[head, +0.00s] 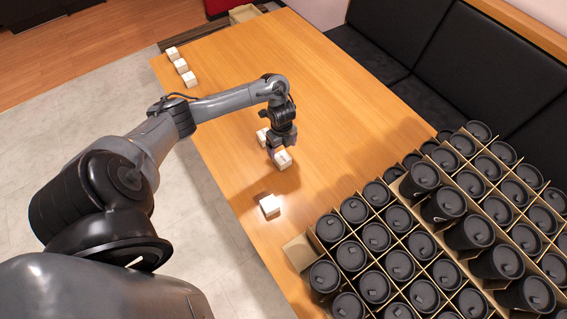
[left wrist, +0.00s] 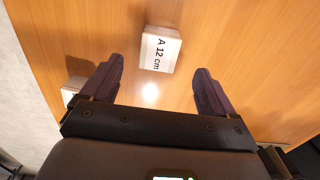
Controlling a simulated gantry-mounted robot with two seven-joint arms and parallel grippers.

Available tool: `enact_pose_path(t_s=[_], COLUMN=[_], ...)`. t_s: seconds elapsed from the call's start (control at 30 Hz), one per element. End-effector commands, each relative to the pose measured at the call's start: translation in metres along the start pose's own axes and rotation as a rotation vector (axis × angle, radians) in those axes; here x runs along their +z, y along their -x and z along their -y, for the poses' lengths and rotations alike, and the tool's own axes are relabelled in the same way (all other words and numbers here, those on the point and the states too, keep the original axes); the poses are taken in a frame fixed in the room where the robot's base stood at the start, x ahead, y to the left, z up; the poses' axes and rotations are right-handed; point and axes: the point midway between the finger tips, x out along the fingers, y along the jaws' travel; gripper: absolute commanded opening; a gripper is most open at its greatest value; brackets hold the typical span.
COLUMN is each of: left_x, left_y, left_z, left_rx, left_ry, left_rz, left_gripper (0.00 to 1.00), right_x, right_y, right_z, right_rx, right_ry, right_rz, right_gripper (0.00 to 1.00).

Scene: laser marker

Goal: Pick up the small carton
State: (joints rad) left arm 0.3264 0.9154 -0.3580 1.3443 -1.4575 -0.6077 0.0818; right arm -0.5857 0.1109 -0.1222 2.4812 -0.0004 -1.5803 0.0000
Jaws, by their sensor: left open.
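Several small white cartons stand on the wooden table. In the left wrist view, one carton (left wrist: 160,49) shows the print "A 12 cm" and lies just beyond my open left gripper (left wrist: 158,74), roughly in line with the gap between its fingers. Both fingers look clear of it. In the head view, my left gripper (head: 279,148) is low over the table, with one carton (head: 283,160) right at its fingers and another (head: 262,136) just behind it. A further carton (head: 270,205) stands nearer the front, apart from the gripper. My right gripper is not in view.
Three more cartons (head: 181,66) stand in a row near the table's far left edge. Cardboard-divided rows of black lidded cups (head: 400,264) fill the right front. A black padded bench (head: 400,40) runs behind the table (head: 340,110). The table's middle back is clear.

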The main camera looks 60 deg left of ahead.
Motion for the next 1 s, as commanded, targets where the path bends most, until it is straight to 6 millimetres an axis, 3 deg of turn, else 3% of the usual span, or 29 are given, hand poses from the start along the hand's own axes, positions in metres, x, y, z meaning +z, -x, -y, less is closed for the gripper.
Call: enact_pose_path(t_s=[0.1, 0.37, 0.7, 1.0], left_x=[-0.001, -0.001, -0.004, -0.004], left_y=[-0.018, -0.029, -0.070, -0.075], left_z=[0.000, -0.001, -0.001, -0.001], left_rx=[0.000, 0.001, 0.000, -0.001], left_ry=[0.002, 0.000, 0.002, 0.000], left_rz=[-0.001, -0.001, 0.000, 0.000], left_gripper=[0.88, 0.88, 0.88, 0.88], right_x=[0.002, 0.003, 0.006, 0.006], right_y=[-0.010, -0.014, -0.024, -0.024], right_z=[-0.001, -0.003, -0.004, -0.003], right_rx=[0.002, 0.009, 0.013, 0.009], right_ry=[0.000, 0.008, 0.012, 0.006], right_rz=[-0.002, -0.003, -0.003, -0.004], right_gripper=[0.88, 0.88, 0.88, 0.88])
